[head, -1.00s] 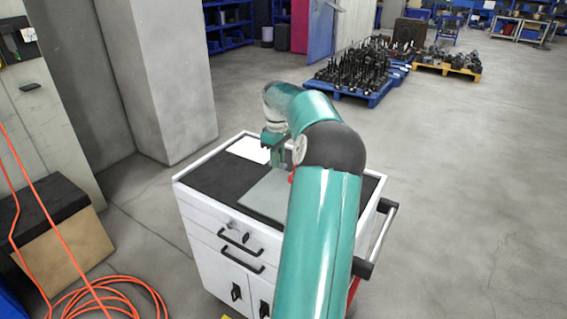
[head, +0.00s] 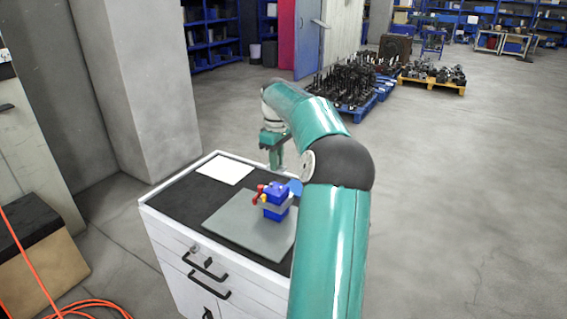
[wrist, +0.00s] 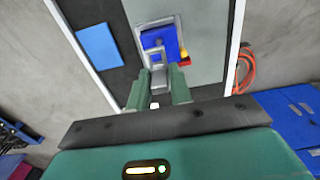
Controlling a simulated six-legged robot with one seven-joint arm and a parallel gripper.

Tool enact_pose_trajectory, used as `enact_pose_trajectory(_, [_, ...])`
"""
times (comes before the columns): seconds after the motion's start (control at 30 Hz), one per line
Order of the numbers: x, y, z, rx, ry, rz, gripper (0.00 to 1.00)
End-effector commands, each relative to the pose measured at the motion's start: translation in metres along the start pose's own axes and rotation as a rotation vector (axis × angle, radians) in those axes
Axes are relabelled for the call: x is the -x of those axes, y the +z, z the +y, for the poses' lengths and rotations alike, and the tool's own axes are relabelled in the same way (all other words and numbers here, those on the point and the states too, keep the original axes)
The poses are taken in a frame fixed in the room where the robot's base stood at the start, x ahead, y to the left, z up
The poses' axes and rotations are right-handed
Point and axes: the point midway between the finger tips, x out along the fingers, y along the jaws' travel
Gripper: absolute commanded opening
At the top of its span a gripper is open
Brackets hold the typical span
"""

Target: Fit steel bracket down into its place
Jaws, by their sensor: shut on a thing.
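The steel bracket (wrist: 158,77) is a grey piece between the green fingers of my gripper (wrist: 160,88) in the wrist view. A grey frame beyond the fingertips outlines a blue block (wrist: 160,41); whether it encircles the block or only overlaps it in the picture, I cannot tell. In the head view the blue block (head: 276,193), with red and yellow parts on its left, stands on a grey plate (head: 233,222). My gripper (head: 277,167) points down behind the block, and its fingertips and what they hold are hard to make out there.
The plate lies on the black top of a white drawer cabinet (head: 170,220). A white sheet (head: 226,169) lies at the back left of the top. A blue flat item (wrist: 97,43) lies beside the plate.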

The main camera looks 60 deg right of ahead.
Motion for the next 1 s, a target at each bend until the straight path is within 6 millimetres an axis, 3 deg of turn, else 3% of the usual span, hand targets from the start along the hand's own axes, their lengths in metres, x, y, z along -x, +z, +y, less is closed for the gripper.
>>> enact_pose_trajectory(0.47, [0.001, -0.011, -0.009, 0.011, 0.001, 0.0, 0.0])
enact_pose_trajectory(1.0, [-0.047, -0.009, -0.008, 0.008, 0.0, 0.001, 0.0])
